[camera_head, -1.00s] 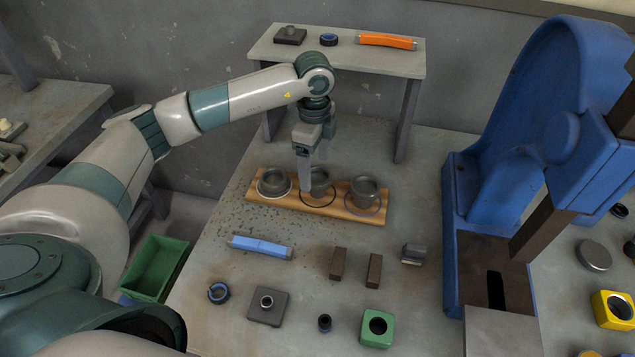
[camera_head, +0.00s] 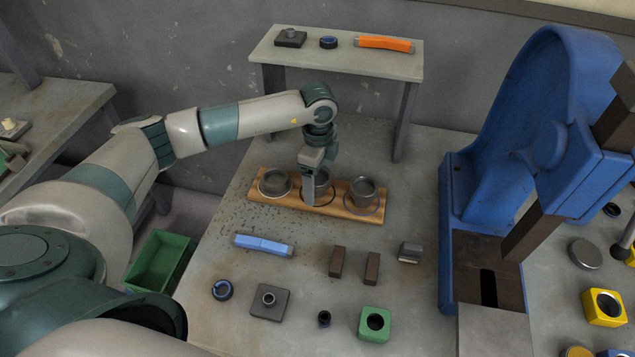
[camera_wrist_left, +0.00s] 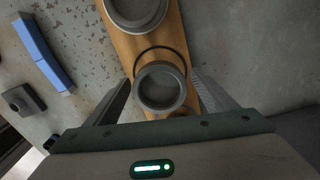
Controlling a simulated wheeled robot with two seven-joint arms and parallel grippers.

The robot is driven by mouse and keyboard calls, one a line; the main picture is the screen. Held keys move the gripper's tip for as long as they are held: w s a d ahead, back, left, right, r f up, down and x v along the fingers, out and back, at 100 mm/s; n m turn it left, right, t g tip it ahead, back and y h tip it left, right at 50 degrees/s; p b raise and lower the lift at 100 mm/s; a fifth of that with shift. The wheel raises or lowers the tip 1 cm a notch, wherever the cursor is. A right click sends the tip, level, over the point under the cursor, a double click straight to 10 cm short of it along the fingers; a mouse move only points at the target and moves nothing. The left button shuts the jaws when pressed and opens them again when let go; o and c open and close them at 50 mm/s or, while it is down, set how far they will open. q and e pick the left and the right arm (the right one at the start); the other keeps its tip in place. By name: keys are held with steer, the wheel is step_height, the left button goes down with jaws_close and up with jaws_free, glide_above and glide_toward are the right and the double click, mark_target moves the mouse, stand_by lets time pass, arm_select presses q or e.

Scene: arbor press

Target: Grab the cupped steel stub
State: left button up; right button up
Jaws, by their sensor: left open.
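Three grey steel cupped pieces stand in a row on a wooden board (camera_head: 238,194). The left one (camera_head: 274,182) is wide and low, the middle one (camera_head: 323,177) is partly hidden by my gripper, and the right one (camera_head: 363,190) is taller. Which one the task calls the stub I cannot tell for sure. My left gripper (camera_head: 310,200) is open and lowered over the middle piece. In the left wrist view this round hollow piece (camera_wrist_left: 162,88) stands between the spread fingers (camera_wrist_left: 163,92), with a gap on both sides. The left piece (camera_wrist_left: 138,10) shows above it.
A blue arbor press (camera_head: 550,150) stands at the right. In front lie a blue bar (camera_head: 265,244), dark blocks (camera_head: 338,262) and a green block (camera_head: 375,323). A green bin (camera_head: 158,260) sits left.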

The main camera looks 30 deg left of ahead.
mark_target(318, 179)
arm_select(q)
steer(key=shift+c, duration=0.7)
arm_select(e)
steer(key=shift+a, duration=0.1)
arm_select(q)
steer(key=c, duration=1.4)
arm_select(e)
steer(key=shift+a, duration=0.3)
arm_select(q)
steer(key=shift+w+r, duration=0.1)
steer(key=shift+r, duration=0.05)
arm_select(e)
steer(key=shift+f, duration=0.1)
arm_select(q)
steer(key=shift+r+b, duration=0.5)
steer(key=shift+b, duration=0.05)
step_height(318, 179, up, 2)
steer(key=shift+r+b, duration=0.2)
steer(key=shift+b, duration=0.5)
steer(key=s+d+r+b, duration=0.4)
steer(key=d+r, duration=0.3)
steer(key=d, duration=0.3)
steer(key=shift+s+d+r, duration=0.2)
steer(key=shift+s+d, duration=0.1)
steer(key=shift+d, duration=0.1)
arm_select(e)
step_height(318, 179, down, 6)
steer(key=shift+d, duration=0.15)
steer(key=shift+f, duration=0.1)
